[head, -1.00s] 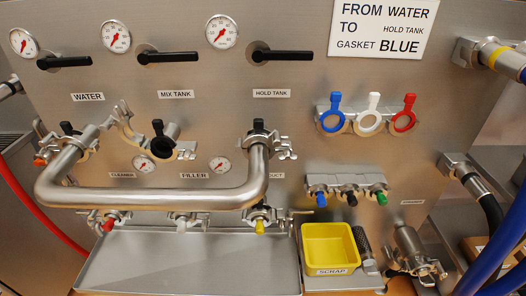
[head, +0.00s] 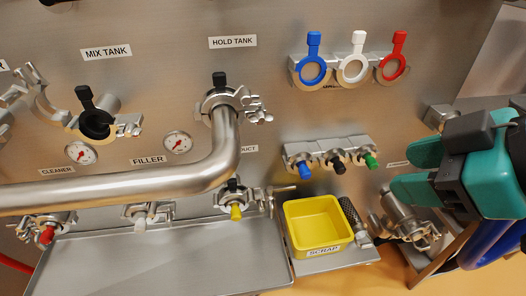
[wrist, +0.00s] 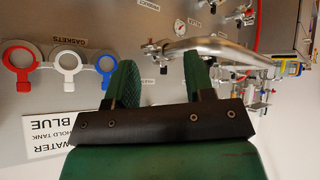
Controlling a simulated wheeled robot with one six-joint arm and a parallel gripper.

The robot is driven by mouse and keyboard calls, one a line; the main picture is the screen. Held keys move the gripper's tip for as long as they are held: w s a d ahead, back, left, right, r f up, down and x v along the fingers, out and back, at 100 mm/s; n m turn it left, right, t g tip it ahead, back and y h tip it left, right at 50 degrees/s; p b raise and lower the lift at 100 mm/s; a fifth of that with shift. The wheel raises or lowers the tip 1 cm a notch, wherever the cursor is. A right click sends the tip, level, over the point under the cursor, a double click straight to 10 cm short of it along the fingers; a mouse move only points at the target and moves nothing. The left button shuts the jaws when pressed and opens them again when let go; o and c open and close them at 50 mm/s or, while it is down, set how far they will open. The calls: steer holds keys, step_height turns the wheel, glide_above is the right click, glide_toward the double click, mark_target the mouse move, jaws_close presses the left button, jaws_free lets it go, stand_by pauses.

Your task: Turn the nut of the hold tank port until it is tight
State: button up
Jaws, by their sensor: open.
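The hold tank port (head: 219,92) is below the HOLD TANK label in the head view. The bent steel pipe (head: 226,145) ends at it, held by a clamp with a black tab on top. The clamp's nut (head: 258,111) is at its right side; its tightness cannot be told. My teal gripper (head: 410,170) is at the right, well away from the port, open and empty. In the wrist view my gripper (wrist: 160,75) shows two spread fingers with nothing between them, and the pipe (wrist: 215,45) shows upside down beyond them.
Blue, white and red gaskets (head: 352,70) hang right of the port. Below them are several capped fittings (head: 335,160), a yellow scrap bin (head: 319,226) and a brush (head: 352,217). A steel tray (head: 165,260) lies below.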

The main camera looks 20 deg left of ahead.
steer(key=w+a+f+n+t+y+b, duration=0.2)
steer(key=w+a+f+n+y+b, duration=0.1)
steer(key=a+f+n+b, duration=0.3)
steer(key=n+t+y+b, duration=0.4)
steer(key=n+b, duration=0.3)
steer(key=b, duration=0.1)
glide_toward(267, 122)
steer(key=p+x, duration=0.2)
steer(key=x, duration=0.8)
steer(key=shift+p, duration=0.3)
jaws_close()
